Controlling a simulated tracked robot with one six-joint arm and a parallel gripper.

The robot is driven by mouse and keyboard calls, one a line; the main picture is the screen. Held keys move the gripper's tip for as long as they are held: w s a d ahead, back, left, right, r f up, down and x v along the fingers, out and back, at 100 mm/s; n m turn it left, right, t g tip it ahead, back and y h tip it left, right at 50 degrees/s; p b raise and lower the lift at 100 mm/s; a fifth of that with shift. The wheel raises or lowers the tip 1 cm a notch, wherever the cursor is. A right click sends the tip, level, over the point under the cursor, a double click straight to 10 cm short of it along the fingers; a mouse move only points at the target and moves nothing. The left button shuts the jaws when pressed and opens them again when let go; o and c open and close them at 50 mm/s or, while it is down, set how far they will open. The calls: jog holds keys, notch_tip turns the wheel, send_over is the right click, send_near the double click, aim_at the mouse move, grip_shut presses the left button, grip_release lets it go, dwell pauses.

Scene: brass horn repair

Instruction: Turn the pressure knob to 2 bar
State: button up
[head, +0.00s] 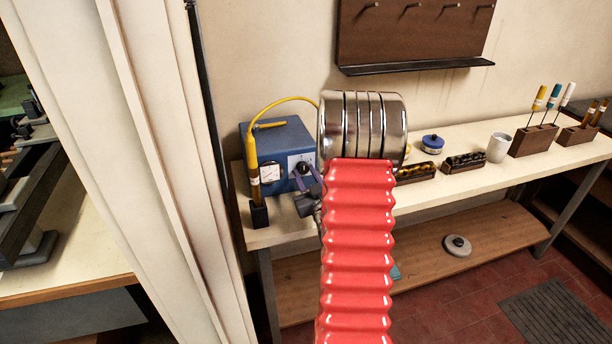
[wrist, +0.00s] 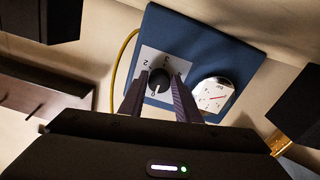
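The pressure knob (wrist: 160,82) is a round black knob on a pale scale plate on the blue box (wrist: 215,45). Digits around it include 2 and 3; a small white mark shows at its lower edge, and I cannot read its setting surely. Beside it a white gauge (wrist: 213,96) has a red needle; its value is too small to read. In the head view the box (head: 280,137), gauge (head: 270,173) and knob (head: 304,168) are at the left end of the bench. My gripper (wrist: 159,88) is open, with its dark fingers on either side of the knob, apparently not touching it.
A yellow hose (head: 285,100) runs from a yellow-handled tool (head: 252,160), standing in a black holder (head: 259,214), over the box. To the right on the bench (head: 450,180) are bit trays, a white cup (head: 498,147) and a wooden tool block (head: 533,140). A white post (head: 170,150) rises at left.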

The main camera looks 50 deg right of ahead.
jog(key=c, duration=0.6)
jog(key=shift+o, duration=0.2)
jog(key=shift+m, duration=0.4)
jog(key=m, duration=0.5)
jog(key=shift+a, duration=0.1)
jog(key=m, duration=0.5)
jog(key=shift+m, duration=0.3)
jog(key=m, duration=1.2)
jog(key=shift+m, duration=0.4)
jog(key=shift+s, duration=0.1)
